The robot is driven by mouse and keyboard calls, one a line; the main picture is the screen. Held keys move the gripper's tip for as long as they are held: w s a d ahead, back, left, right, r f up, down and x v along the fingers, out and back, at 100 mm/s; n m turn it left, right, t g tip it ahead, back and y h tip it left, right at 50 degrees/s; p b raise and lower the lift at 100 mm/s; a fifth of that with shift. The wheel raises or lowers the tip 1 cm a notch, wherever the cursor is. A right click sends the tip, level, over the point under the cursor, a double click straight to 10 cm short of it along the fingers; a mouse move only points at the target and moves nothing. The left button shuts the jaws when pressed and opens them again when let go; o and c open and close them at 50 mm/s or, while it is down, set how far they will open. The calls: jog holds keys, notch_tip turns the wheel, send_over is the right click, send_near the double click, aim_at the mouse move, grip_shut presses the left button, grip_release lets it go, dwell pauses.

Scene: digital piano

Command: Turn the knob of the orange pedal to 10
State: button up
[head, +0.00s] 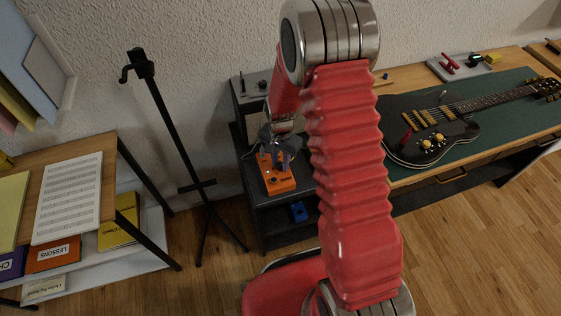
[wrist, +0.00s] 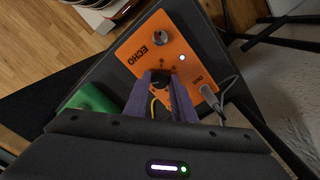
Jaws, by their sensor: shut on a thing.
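The orange pedal (head: 280,185) sits on the dark rack beside the wall. In the wrist view the pedal (wrist: 143,40) bears the word ECHO, a silver footswitch (wrist: 166,38) and a lit white light. Its dark knob (wrist: 160,78) is between the tips of my purple fingers. My gripper (wrist: 160,84) is shut on the knob; in the head view it (head: 277,154) is over the back part of the pedal. The fingers hide part of the knob and its scale, so I cannot read the setting.
A green pedal (wrist: 97,98) is close beside the orange one. A plug and cable (wrist: 212,97) leave the orange pedal's side. A blue pedal (head: 299,211) is lower on the rack. A black stand (head: 172,125) is at left and a guitar (head: 432,128) lies at right.

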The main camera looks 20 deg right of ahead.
aim_at(281, 164)
jog(key=shift+w, duration=0.1)
jog(key=o, duration=1.1)
jog(key=shift+c, duration=0.2)
notch_tip(281, 164, up, 14)
jog(key=shift+f+n, duration=0.15)
jog(key=shift+n, duration=0.15)
dwell(0.4)
